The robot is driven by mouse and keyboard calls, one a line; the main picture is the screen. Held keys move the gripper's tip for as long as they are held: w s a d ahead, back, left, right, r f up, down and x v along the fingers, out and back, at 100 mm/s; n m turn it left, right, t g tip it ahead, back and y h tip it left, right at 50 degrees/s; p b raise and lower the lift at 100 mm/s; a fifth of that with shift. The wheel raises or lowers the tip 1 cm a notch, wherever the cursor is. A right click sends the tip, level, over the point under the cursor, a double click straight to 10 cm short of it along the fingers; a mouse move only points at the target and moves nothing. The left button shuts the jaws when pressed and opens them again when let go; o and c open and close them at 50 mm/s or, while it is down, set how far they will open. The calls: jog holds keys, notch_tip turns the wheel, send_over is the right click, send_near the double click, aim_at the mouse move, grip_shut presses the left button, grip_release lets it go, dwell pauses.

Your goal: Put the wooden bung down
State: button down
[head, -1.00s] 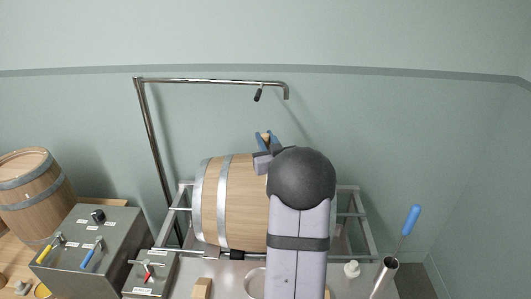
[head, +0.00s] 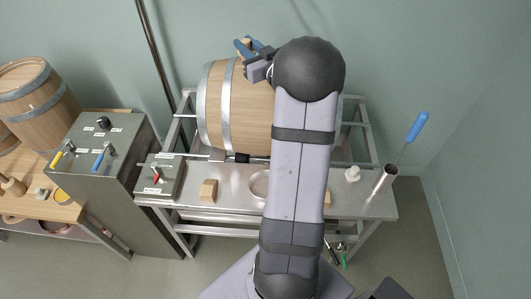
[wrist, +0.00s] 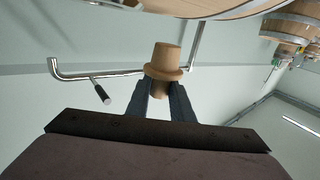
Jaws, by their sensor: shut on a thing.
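The wooden bung (wrist: 163,62) is a light tapered plug with a wider collar. My gripper (wrist: 160,98) is shut on it; the two dark fingers clasp its lower part in the wrist view. In the head view my gripper (head: 250,46) has blue fingers pointing up and left, with a small bit of the bung (head: 245,42) showing between them. They are at the top of the lying barrel (head: 235,110). I cannot tell how high above the barrel the bung is. My arm hides the barrel's right part.
The barrel lies on a steel frame behind a steel table (head: 230,200). On the table are a round dish (head: 258,186) partly behind my arm, a wooden block (head: 208,191), a white fitting (head: 352,174) and a steel tube (head: 384,179). A control cabinet (head: 100,165) stands left.

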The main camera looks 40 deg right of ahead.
jog(key=a+f+n+y, duration=0.1)
jog(key=a+f+y, duration=0.1)
jog(key=a, duration=0.1)
jog(key=a+f+n+y, duration=0.2)
jog(key=a+y, duration=0.1)
jog(key=a, duration=0.1)
jog(key=s+a+f+n+y, duration=0.1)
jog(key=a+f+n+y, duration=0.1)
jog(key=a+f, duration=0.1)
jog(key=shift+a+f+y, duration=0.1)
jog(key=shift+a+y, duration=0.3)
jog(key=shift+a, duration=0.25)
jog(key=s+a+f+n+g+y, duration=0.1)
jog(key=s+a+f+n+y, duration=0.15)
jog(key=a+f, duration=0.2)
jog(key=m+t+h+b, duration=0.1)
jog(key=m+h+b, duration=0.6)
jog(key=h, duration=0.2)
send_over(258, 184)
jog(key=s, duration=0.3)
notch_tip(258, 184, down, 12)
notch_tip(258, 184, down, 6)
jog(key=b, duration=0.1)
jog(key=shift+d, duration=0.4)
jog(key=shift+f, duration=0.2)
jog(key=shift+f, duration=1.95)
jog(key=shift+f, duration=0.1)
